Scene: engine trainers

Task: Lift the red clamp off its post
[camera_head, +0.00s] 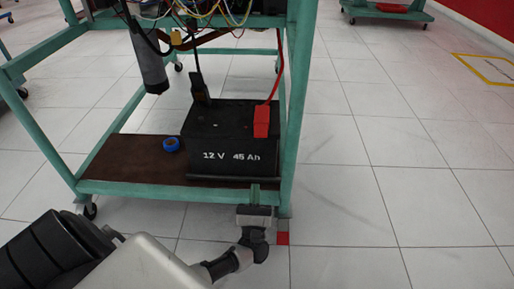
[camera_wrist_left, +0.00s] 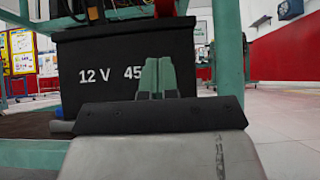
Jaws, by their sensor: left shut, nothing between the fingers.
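The red clamp (camera_head: 261,121) sits on the right side of the top of the black 12 V 45 Ah battery (camera_head: 220,156), with a red cable running up from it. In the left wrist view the red clamp (camera_wrist_left: 165,9) shows partly at the top edge, above the battery (camera_wrist_left: 95,55). The post under the clamp is hidden. My left gripper (camera_head: 255,190) is shut and empty, in front of the battery's lower right part and below the clamp. Its fingers (camera_wrist_left: 158,78) show close together in the left wrist view. My right gripper is not in view.
The battery stands on the brown lower shelf (camera_head: 125,165) of a green wheeled frame (camera_head: 295,100). A green upright is right of the clamp. A black clamp (camera_head: 199,90) and a blue tape roll (camera_head: 171,144) are on the left. Open floor lies to the right.

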